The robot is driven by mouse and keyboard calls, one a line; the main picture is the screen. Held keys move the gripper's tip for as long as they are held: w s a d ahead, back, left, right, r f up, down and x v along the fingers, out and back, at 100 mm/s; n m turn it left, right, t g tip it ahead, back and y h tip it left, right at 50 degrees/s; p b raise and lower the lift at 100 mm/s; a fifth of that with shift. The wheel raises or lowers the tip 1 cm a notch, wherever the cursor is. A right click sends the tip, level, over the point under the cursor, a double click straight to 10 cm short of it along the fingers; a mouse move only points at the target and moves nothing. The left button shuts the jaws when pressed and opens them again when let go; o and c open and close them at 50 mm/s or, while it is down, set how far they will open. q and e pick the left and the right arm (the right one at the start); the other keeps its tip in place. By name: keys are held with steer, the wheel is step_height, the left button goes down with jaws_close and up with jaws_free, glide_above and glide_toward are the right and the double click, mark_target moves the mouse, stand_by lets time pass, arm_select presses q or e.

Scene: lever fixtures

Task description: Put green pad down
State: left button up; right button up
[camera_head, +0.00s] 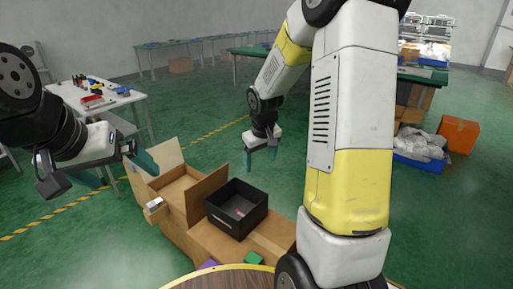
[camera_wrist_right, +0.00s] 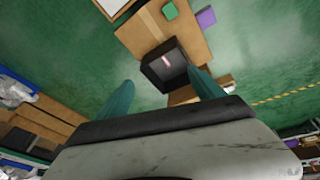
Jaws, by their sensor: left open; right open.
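The green pad (camera_head: 254,258) is a small green block on the brown cardboard surface, near the front, just beyond the round wooden edge. It also shows at the top of the right wrist view (camera_wrist_right: 169,11), beside a purple block (camera_wrist_right: 206,18). My right gripper (camera_head: 260,158) is open and empty, pointing down above and beyond the black bin (camera_head: 222,222). Its fingers (camera_wrist_right: 160,78) frame the bin in the wrist view, well apart from the green pad. My left gripper (camera_head: 118,172) is open and empty at the left, beside the open carton.
The black bin holds a small pinkish item (camera_head: 239,213). An open cardboard carton (camera_head: 178,188) stands left of it. A round wooden surface (camera_head: 225,279) fills the bottom edge. My right arm blocks the centre right. A table with coloured parts (camera_head: 98,98) stands back left.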

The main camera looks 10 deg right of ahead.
steer(key=s+a+r+m+t+y, duration=0.1)
steer(key=s+a+r, duration=0.1)
steer(key=s+r, duration=0.7)
steer(key=s+a+r+m+t+y, duration=0.1)
steer(key=s+a+r+t, duration=0.1)
steer(key=s+r, duration=0.6)
steer(key=s, duration=0.6)
steer(key=shift+s+a+r+m+y, duration=0.3)
steer(key=shift+s+a+r+m, duration=0.05)
steer(key=shift+s+m, duration=0.05)
steer(key=shift+d, duration=0.1)
